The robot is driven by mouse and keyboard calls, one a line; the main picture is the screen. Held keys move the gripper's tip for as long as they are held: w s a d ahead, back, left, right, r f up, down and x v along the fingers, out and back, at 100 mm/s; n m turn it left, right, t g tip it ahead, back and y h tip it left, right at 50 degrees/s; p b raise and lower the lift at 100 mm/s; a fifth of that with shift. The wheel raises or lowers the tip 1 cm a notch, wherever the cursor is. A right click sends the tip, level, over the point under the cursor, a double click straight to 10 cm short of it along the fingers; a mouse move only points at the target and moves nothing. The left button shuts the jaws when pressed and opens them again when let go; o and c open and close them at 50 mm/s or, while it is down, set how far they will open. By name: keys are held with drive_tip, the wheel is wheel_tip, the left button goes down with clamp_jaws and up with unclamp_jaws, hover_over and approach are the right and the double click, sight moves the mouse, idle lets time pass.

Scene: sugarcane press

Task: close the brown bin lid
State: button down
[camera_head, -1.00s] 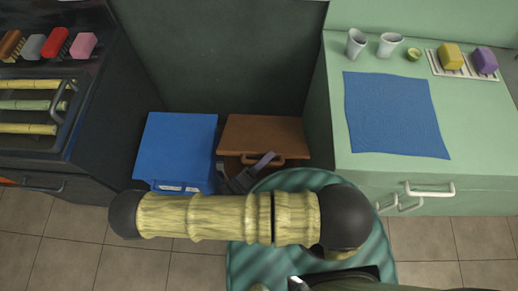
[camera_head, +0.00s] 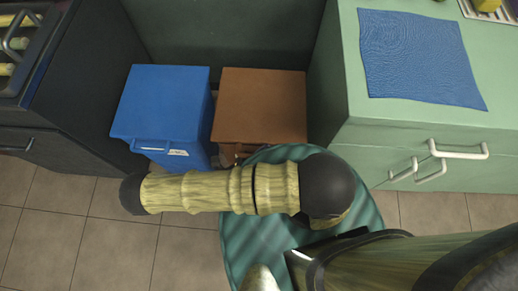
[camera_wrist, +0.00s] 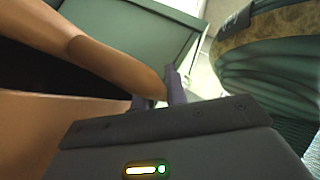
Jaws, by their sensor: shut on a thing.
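The brown bin (camera_head: 232,154) stands beside the blue bin, its front mostly hidden by my arm. Its brown lid (camera_head: 260,105) covers the top in the head view and looks nearly level. I cannot tell whether a gap remains under its front edge. In the wrist view a curved brown bar (camera_wrist: 100,62), seemingly the bin's handle, runs to my fingers, with a dark space beneath it. My gripper (camera_wrist: 158,95) is shut on the end of this bar.
A blue bin (camera_head: 160,103) stands close on the left. A dark cabinet (camera_head: 90,85) flanks the bins on the left and a green counter (camera_head: 410,122) with a blue cloth (camera_head: 418,58) on the right. Tiled floor (camera_head: 60,235) is open at lower left.

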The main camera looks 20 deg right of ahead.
drive_tip(key=shift+s+d+f+b, duration=0.15)
drive_tip(key=shift+f+b, duration=0.7)
drive_tip(key=shift+f, duration=0.7)
drive_tip(key=c, duration=1.7)
unclamp_jaws()
drive_tip(key=b+v, duration=1.3)
drive_tip(key=v, duration=0.4)
drive_tip(key=shift+a, duration=0.3)
